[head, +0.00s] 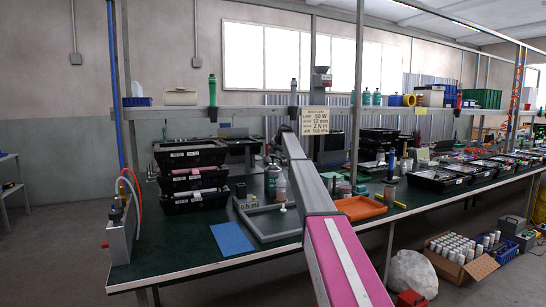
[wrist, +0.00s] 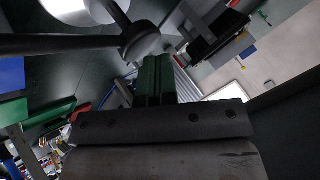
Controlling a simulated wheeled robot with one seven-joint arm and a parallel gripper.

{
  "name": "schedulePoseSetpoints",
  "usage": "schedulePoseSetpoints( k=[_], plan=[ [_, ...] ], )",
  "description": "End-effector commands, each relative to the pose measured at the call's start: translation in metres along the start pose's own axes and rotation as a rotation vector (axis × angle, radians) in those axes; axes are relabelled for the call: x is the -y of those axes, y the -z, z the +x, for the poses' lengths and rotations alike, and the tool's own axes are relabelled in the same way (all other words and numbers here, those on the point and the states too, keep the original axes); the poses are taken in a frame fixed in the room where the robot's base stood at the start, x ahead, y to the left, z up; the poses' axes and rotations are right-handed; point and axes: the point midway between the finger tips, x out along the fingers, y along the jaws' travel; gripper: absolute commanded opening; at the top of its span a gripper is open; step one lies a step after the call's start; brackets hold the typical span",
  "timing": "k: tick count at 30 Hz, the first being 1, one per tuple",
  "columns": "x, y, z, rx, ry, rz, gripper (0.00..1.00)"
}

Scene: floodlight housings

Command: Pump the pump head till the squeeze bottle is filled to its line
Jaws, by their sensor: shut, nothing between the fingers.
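In the wrist view my gripper (wrist: 157,60) shows its two green-padded fingers close together, shut and empty. A dark pump head (wrist: 142,42) with long thin arms lies just beyond the fingertips; I cannot tell whether they touch. A pale round shape (wrist: 152,22) shows behind it. In the head view a bottle with a teal label (head: 271,182) and a pale bottle (head: 281,190) stand close together on the bench, left of my arm. I cannot tell which is the squeeze bottle, and no fill line or level can be read. My gripper cannot be made out in the head view.
A grey tray (head: 257,233) and a blue sheet (head: 232,238) lie on the dark green bench. Stacked black crates (head: 194,183) stand at left, an orange tray (head: 360,208) right of my arm. A shelf with a sign (head: 314,120) crosses above.

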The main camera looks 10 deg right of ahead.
Motion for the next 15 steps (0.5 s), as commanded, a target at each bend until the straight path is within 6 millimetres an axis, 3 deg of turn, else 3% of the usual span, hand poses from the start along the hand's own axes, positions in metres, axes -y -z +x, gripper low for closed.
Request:
schedulePoseSetpoints(
  k=[15],
  plan=[
    [-0.0029, -0.0033, 0.0041, 0.001, 0.000, 0.000, 0.00]
  ],
)
